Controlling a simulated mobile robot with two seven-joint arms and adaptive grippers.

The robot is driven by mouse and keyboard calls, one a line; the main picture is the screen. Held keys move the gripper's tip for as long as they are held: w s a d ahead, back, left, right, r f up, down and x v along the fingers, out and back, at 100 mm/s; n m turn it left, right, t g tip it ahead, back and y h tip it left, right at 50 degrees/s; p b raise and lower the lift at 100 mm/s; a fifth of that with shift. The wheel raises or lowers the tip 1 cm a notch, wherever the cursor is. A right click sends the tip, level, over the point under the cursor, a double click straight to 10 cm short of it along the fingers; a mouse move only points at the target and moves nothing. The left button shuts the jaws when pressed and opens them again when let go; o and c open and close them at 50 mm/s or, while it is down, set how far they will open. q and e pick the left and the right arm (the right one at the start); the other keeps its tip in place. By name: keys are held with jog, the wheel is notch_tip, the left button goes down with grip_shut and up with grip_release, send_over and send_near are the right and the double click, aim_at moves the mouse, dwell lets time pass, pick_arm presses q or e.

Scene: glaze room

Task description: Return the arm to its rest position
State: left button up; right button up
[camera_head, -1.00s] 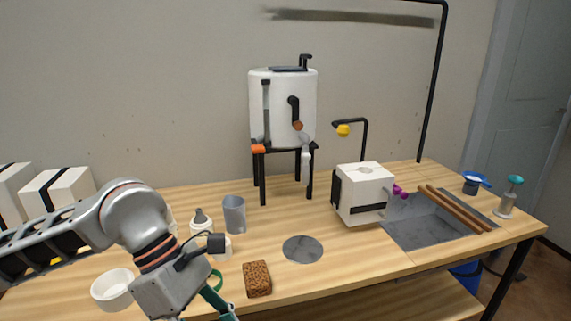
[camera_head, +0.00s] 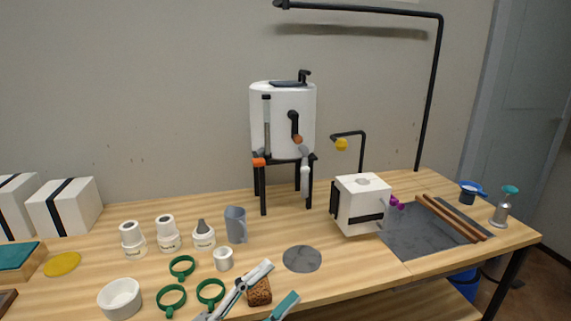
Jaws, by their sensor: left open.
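My left gripper (camera_head: 281,282) is at the bottom edge of the head view, in front of the bench's near side. Its two fingers are spread apart with nothing seen between the tips; the rest of the arm is out of the picture. A brown sponge-like block (camera_head: 260,293) lies on the bench behind the left finger and is partly covered by it. I cannot tell how far the finger is from the block. My right gripper is not in view.
The wooden bench (camera_head: 330,283) carries three green rings (camera_head: 171,297), a white bowl (camera_head: 120,299), several small bottles (camera_head: 168,234), a grey mug (camera_head: 236,225) and a grey disc (camera_head: 302,259). A white tank (camera_head: 283,125) on a black stand and a white box-shaped device (camera_head: 362,205) stand behind.

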pick_arm(q)
jog(key=a+f+n+t+y, duration=0.1)
jog(key=a+f+n+y, duration=0.5)
jog(key=f, duration=0.4)
jog(key=a+f+n+t+y, duration=0.1)
jog(key=a+f+n+y, duration=0.45)
jog(key=f+n, duration=0.4)
jog(key=s+a+f+n+g+y, duration=0.2)
jog(key=s+a+f, duration=0.1)
jog(key=s+f, duration=0.4)
jog(key=s+a+f+n+g+y+p, duration=0.1)
jog(key=s+a+f+n+g+y, duration=0.1)
jog(key=s+f, duration=0.5)
notch_tip(320, 180, down, 4)
jog(key=shift+a+n+g+y, duration=0.35)
jog(key=shift+a+n+g, duration=0.25)
jog(key=shift+a, duration=0.15)
